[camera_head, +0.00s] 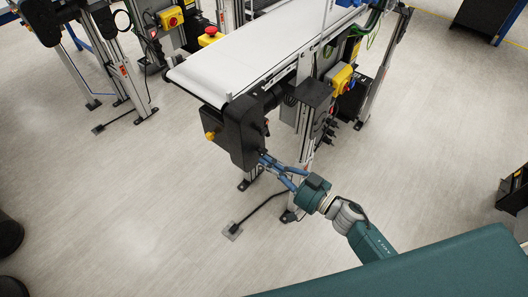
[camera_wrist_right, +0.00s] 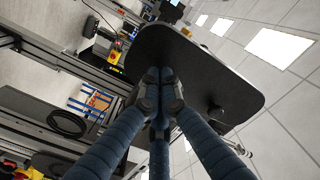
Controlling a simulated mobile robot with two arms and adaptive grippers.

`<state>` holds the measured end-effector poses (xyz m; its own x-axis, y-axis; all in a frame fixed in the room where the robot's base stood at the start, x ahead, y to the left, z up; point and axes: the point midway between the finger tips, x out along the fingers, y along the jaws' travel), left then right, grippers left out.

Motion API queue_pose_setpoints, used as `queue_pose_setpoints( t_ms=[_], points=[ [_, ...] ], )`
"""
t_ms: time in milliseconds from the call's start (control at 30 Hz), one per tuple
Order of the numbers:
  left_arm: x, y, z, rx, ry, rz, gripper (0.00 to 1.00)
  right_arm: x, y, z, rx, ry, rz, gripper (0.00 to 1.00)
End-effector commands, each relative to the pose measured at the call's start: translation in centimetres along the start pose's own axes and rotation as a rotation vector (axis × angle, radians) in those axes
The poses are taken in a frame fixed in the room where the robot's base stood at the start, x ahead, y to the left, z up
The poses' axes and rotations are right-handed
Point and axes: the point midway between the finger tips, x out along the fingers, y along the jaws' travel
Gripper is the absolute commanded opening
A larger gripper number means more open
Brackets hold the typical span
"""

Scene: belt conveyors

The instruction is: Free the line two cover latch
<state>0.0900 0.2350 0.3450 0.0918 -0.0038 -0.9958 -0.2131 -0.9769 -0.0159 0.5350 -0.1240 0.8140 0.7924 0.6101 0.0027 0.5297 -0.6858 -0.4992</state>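A black cover housing (camera_head: 233,132) sits at the near end of the white-belted conveyor, with a yellow knob (camera_head: 211,135) on its left side. A small dark part with a red spot (camera_head: 267,126) shows on its right side; I cannot tell if it is the latch. My right gripper (camera_head: 265,158) has its blue fingers at the lower right edge of the housing. In the wrist view the right gripper's fingertips (camera_wrist_right: 159,76) come together in front of the black cover (camera_wrist_right: 200,72). Anything between them is hidden. My left gripper is not in view.
The white belt (camera_head: 255,50) runs up and away to the right. A red emergency button (camera_head: 209,31) and a yellow switch box (camera_head: 341,78) are beside it. Conveyor legs and a floor cable (camera_head: 262,205) stand near my right arm.

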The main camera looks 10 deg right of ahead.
Motion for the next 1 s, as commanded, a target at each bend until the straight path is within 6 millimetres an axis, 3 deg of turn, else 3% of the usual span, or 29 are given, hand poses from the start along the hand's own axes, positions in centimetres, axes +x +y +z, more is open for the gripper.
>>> queue_pose_setpoints(
  t_ms=[500, 1000],
  points=[
    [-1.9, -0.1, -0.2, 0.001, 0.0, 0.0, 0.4, -5.4, -0.1, 0.1, 0.002, -0.005, 0.0, 0.0],
    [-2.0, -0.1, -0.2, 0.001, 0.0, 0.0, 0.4, -6.0, 0.0, 0.2, 0.0, -0.004, -0.001, 0.0]
  ],
)
